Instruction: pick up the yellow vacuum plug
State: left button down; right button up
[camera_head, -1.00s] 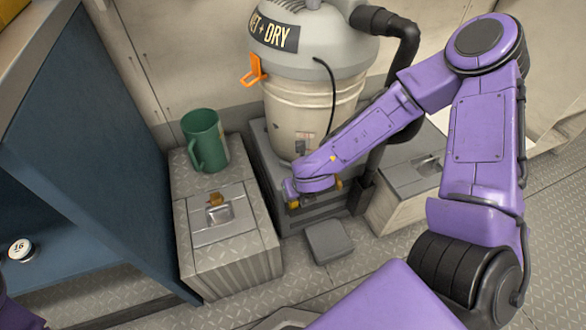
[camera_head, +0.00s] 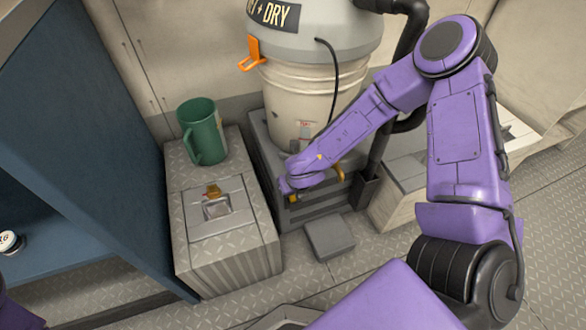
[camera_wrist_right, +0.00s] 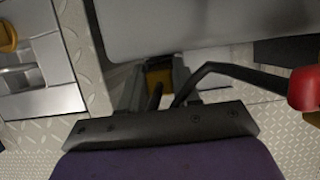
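A small yellow piece (camera_head: 293,198), which may be the vacuum plug, shows at the end of my right arm, low against the vacuum's grey base. In the right wrist view a yellow block (camera_wrist_right: 158,80) sits just beyond the dark fingers, between grey parts. My right gripper (camera_head: 286,188) points down there; its fingertips are mostly hidden in the head view. I cannot tell whether the fingers touch or hold the yellow piece. The vacuum's black cord (camera_head: 334,85) hangs down and passes behind my right arm. My left gripper is not in view.
A ridged metal box (camera_head: 235,262) with a latch and a yellow-brown piece (camera_head: 212,190) stands left of the vacuum (camera_head: 298,95). A green mug (camera_head: 203,132) is on it. A grey block (camera_head: 330,236) lies in front. A red-ended dark part (camera_wrist_right: 304,90) shows at right.

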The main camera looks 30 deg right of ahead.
jog(key=r+p, duration=0.1)
jog(key=r, duration=0.2)
jog(key=r+p, duration=0.1)
jog(key=shift+s+r+p, duration=0.25)
jog(key=shift+s+p, duration=0.05)
jog(key=s+r+p, duration=0.8)
jog(key=s+p, duration=0.5)
jog(key=p, duration=0.1)
jog(key=shift+s+d+r, duration=0.2)
jog(key=shift+r, duration=0.05)
